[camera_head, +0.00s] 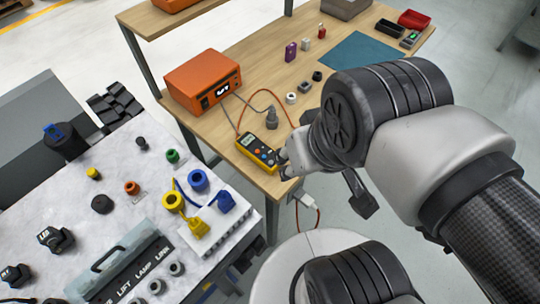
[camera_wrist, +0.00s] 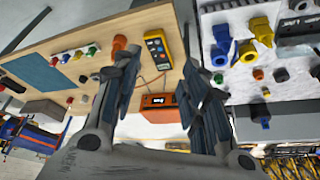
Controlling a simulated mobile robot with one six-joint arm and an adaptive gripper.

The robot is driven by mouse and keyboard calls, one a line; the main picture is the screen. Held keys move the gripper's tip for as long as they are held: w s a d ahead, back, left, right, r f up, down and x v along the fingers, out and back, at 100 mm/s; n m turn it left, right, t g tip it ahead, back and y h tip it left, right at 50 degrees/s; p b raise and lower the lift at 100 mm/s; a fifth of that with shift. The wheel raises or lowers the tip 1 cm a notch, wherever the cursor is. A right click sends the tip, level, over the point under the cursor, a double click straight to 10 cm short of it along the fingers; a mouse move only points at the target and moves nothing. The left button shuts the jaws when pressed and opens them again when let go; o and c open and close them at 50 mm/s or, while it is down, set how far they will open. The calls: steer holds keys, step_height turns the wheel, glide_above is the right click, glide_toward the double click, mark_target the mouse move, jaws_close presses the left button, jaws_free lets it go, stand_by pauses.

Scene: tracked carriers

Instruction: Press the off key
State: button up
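The key labels are too small to read, so I cannot tell which key is off. My gripper (camera_head: 284,162) is beside the meter's right end in the head view. In the wrist view my gripper (camera_wrist: 158,62) has its two dark fingers spread apart with nothing between them. I cannot tell whether a finger touches the meter.
An orange box with a lit display (camera_head: 205,82) stands behind the meter on the bench. A red cable (camera_head: 272,94) curves around the meter, and a dark grey plug-like piece (camera_head: 271,118) stands close. A white panel with coloured connectors (camera_head: 130,205) is at left.

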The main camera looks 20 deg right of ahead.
jaws_close()
stand_by(1.5)
